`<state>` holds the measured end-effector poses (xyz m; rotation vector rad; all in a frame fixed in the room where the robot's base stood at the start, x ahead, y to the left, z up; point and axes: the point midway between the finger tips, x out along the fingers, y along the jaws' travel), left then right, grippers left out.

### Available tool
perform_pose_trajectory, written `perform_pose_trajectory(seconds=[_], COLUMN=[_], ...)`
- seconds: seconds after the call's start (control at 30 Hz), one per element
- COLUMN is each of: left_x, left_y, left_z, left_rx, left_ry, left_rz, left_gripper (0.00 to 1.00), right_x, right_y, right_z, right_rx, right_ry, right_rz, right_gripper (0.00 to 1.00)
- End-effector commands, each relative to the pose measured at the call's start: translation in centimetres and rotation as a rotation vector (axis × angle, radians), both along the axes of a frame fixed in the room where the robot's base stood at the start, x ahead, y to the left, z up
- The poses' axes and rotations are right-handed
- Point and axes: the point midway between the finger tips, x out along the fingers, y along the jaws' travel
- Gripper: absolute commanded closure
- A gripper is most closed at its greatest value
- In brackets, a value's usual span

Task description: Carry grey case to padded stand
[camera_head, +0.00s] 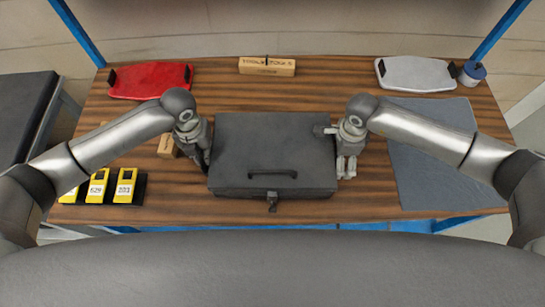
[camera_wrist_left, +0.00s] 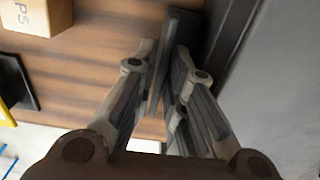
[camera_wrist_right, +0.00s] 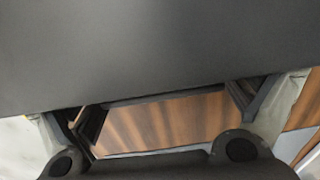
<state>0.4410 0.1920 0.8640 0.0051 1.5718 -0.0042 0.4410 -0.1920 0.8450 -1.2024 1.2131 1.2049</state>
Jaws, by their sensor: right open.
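The grey case (camera_head: 273,140) lies flat and shut on the wooden workbench (camera_head: 330,70), with its dark handle and latch towards me. My left gripper (camera_head: 204,160) points down close beside the case's left side. In the left wrist view its fingers (camera_wrist_left: 167,70) are drawn together, and the case side (camera_wrist_left: 265,95) is to their right. I cannot tell whether they touch it. My right gripper (camera_head: 346,168) is open at the case's right side. The case fills the upper right wrist view (camera_wrist_right: 150,50) and hides the fingertips. A dark padded stand (camera_head: 22,112) is at the left edge.
A red panel (camera_head: 150,80), a wooden block (camera_head: 267,66), a white panel (camera_head: 415,73) and a blue-grey pot (camera_head: 472,73) line the back. Yellow numbered units (camera_head: 97,187) sit front left. A grey mat (camera_head: 435,160) covers the right. Blue posts (camera_head: 497,35) rise at the back corners.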

Motion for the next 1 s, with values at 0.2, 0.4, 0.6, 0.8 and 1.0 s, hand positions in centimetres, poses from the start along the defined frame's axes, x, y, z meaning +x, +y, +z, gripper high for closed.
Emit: perform_pose_trajectory(seconds=[0.2, 0.4, 0.6, 0.8, 1.0], left_x=[-0.02, -0.02, -0.01, 0.01, 0.02], left_y=[-0.04, -0.03, -0.03, -0.02, -0.01], left_z=[-0.81, -0.8, -0.78, -0.77, -0.75], left_rx=[0.0, 0.0, -0.001, 0.0, 0.0], left_ry=[0.0, 0.0, 0.0, -0.001, -0.001], left_rz=[-0.002, -0.001, -0.001, -0.001, -0.001], left_gripper=[0.88, 0.88, 1.0, 1.0, 1.0], right_x=[-0.04, -0.03, -0.02, -0.02, -0.02], right_y=[-0.01, -0.02, -0.02, -0.02, -0.02], right_z=[-0.8, -0.8, -0.77, -0.76, -0.75], right_rx=[-0.001, -0.001, -0.001, -0.001, -0.001], right_ry=[0.0, 0.0, 0.0, 0.0, 0.0], right_rz=[0.001, 0.001, 0.001, 0.0, 0.0], right_gripper=[0.0, 0.0, 0.24, 0.5, 0.76])
